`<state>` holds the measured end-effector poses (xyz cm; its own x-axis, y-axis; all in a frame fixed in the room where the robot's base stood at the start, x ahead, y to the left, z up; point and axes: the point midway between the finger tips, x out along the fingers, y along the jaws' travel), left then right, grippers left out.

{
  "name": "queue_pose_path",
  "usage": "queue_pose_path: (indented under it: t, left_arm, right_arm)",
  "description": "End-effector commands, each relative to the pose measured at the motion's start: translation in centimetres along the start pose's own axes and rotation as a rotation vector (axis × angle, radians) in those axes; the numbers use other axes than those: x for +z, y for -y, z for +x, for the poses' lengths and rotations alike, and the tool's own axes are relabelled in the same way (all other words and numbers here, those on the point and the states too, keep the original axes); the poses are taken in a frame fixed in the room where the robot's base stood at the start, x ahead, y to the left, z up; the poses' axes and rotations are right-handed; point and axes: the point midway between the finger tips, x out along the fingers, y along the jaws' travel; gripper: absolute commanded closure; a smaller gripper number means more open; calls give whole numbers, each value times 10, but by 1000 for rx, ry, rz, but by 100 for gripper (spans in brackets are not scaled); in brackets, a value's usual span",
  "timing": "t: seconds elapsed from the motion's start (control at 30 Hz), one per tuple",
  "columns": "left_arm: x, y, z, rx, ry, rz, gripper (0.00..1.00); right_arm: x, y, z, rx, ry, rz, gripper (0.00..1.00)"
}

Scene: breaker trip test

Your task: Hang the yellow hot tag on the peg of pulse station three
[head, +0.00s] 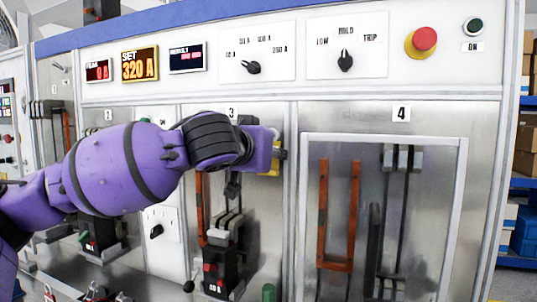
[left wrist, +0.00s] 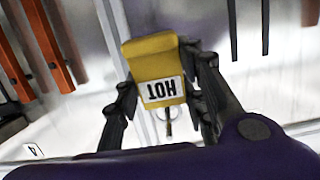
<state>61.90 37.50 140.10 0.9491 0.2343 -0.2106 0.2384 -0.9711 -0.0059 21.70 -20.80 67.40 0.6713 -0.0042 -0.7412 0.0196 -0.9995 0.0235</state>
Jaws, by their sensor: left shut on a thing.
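The yellow hot tag (left wrist: 152,55) is held between the fingers of my left gripper (left wrist: 162,92). Its white HOT label reads upside down in the left wrist view. A thin dark piece shows just past the label edge; I cannot tell whether it is the tag's loop or a peg. In the head view my left arm reaches across station three (head: 231,112), and a bit of the yellow tag (head: 276,168) shows beside the wrist, near the post between stations three and four. The left gripper is mostly hidden there. The peg is not clearly visible. My right gripper is out of view.
Station four (head: 401,114) has a framed panel with orange bars (head: 337,262) to the right. A breaker (head: 222,262) stands below my wrist in station three. Knobs and a red emergency button (head: 424,39) sit on the upper panel.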

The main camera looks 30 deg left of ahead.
Motion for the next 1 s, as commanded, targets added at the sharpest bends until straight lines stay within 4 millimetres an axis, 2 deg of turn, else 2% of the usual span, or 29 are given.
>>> queue_pose_path:
  t: [0.37, 0.4, 0.57, 1.0]
  left_arm:
    - [0, 0, 0, 0, 0, 0, 88]
    - [0, 0, 0, 0, 0, 0, 61]
    - [0, 0, 0, 0, 0, 0, 41]
    - [1, 1, -4, -2, 1, 1, 41]
  right_arm:
    - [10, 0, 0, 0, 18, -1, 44]
    - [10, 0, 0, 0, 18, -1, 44]
    - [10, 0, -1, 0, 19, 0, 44]
    - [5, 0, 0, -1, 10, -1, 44]
